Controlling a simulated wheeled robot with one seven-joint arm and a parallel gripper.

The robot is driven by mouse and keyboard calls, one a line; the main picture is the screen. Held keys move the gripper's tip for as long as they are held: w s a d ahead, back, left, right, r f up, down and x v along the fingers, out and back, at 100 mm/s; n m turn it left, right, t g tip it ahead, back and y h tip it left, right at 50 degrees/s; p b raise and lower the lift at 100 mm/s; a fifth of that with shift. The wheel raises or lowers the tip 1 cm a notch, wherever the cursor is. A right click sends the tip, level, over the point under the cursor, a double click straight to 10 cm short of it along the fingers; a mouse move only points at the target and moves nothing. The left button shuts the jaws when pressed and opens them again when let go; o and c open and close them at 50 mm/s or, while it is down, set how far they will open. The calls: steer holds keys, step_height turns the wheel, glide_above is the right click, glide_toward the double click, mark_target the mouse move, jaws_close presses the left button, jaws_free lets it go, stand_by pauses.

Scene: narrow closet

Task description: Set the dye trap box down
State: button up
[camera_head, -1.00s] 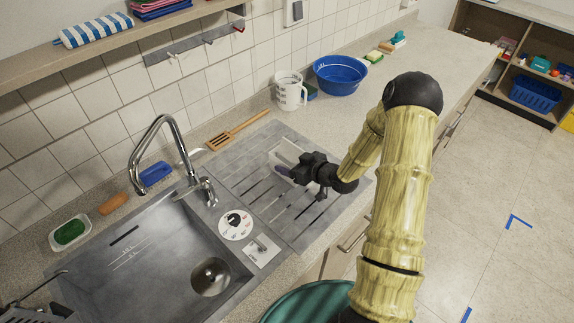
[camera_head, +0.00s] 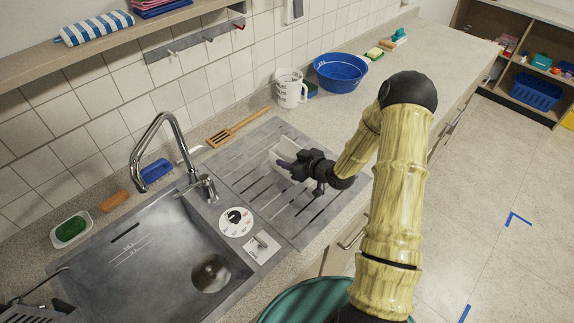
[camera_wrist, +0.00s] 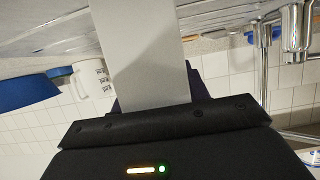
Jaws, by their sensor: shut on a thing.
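The dye trap box (camera_head: 281,152) is pale and whitish, and shows over the sink's ribbed draining board (camera_head: 250,180). My gripper (camera_head: 288,167) is shut on it, with a dark purple finger against its near side. In the wrist view the box is a plain light grey panel (camera_wrist: 145,50) between the fingers, running away from the palm. My gripper hides part of the box in the head view. I cannot tell whether the box touches the draining board.
The sink basin (camera_head: 165,255) and tap (camera_head: 160,150) are to the left. A wooden spatula (camera_head: 238,128) lies behind the board, with a white jug (camera_head: 290,88) and blue basin (camera_head: 341,72) beyond. Countertop right of the blue basin is mostly clear.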

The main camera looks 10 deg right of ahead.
step_height(320, 180, up, 10)
steer(key=b, duration=0.1)
steer(key=shift+b, duration=0.3)
stand_by(0.3)
stand_by(0.8)
